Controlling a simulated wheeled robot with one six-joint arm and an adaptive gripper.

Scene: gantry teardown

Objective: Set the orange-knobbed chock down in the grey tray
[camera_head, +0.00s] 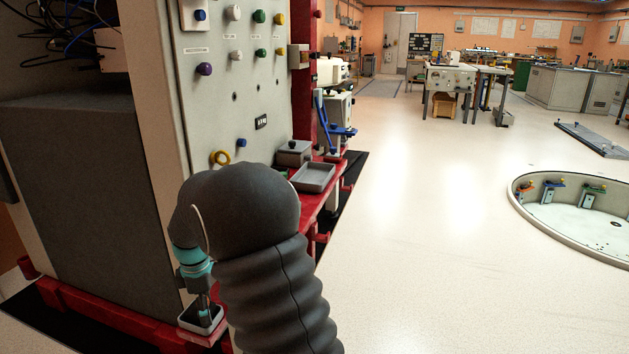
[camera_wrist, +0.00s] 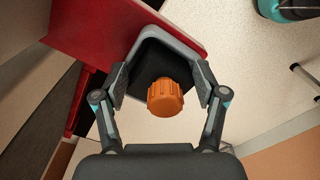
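In the wrist view, the orange knob (camera_wrist: 165,97) of the chock sits between the two fingers of my gripper (camera_wrist: 161,83), with a gap on each side. The fingers are apart. Below the knob is a dark area inside a grey rim (camera_wrist: 177,38); I cannot tell chock body from holder lining there. In the head view, my gripper (camera_head: 204,298) points down at a small grey-rimmed holder (camera_head: 187,322) on a low red ledge. The orange knob cannot be made out there. The grey tray (camera_head: 314,178) lies on the red shelf farther back and looks empty.
A closed grey box (camera_head: 293,152) stands beside the tray. The pale panel (camera_head: 225,85) with coloured knobs rises on the left, above the red frame. A blue clamp-like part (camera_head: 338,130) is behind the tray. Open floor (camera_head: 430,260) lies to the right.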

